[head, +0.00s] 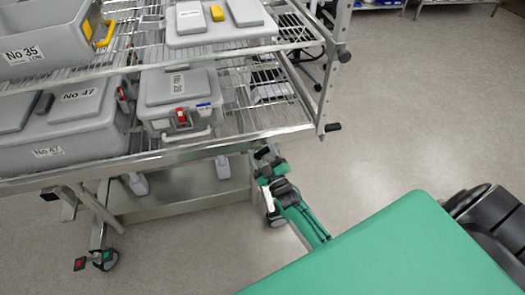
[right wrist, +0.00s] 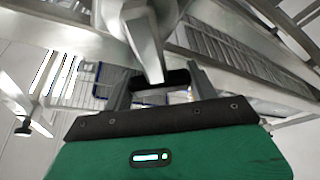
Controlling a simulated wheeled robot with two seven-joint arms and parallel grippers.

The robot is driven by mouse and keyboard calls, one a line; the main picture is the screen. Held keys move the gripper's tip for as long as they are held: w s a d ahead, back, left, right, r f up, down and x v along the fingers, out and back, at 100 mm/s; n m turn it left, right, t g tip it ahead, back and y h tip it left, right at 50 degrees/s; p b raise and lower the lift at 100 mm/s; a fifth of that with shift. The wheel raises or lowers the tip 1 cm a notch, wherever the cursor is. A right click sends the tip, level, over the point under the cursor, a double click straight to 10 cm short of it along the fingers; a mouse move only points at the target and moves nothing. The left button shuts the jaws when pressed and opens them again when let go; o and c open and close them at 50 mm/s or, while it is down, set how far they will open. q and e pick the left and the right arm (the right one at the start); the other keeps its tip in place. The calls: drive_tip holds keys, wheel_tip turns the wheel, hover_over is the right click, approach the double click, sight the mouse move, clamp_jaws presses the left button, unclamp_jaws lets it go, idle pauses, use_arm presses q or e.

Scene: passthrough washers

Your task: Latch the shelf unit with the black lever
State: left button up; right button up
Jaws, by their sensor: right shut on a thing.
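The wire shelf unit (head: 232,141) fills the upper left of the head view, with grey bins on its shelves. The black lever (right wrist: 163,79) shows in the right wrist view as a dark grip at the end of a grey metal arm. My right gripper (head: 266,157) is under the front edge of the lower shelf, near its right end. In the right wrist view its two fingers (right wrist: 162,88) stand at either side of the black grip, shut on it. The latch's engaging part is not clear to see. My left gripper is out of view.
Black-tipped pegs (head: 332,127) stick out from the unit's right post. A caster with red and green marks (head: 105,259) stands at lower left. Bins labelled No 47 (head: 70,130) and No 35 (head: 38,45) sit on the shelves. The floor (head: 420,110) at right is clear.

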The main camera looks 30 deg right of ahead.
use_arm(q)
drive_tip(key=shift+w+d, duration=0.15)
use_arm(e)
drive_tip(key=shift+f, duration=0.1)
drive_tip(key=o, duration=1.2)
drive_tip(key=shift+c, duration=0.2)
drive_tip(key=shift+o, duration=1.1)
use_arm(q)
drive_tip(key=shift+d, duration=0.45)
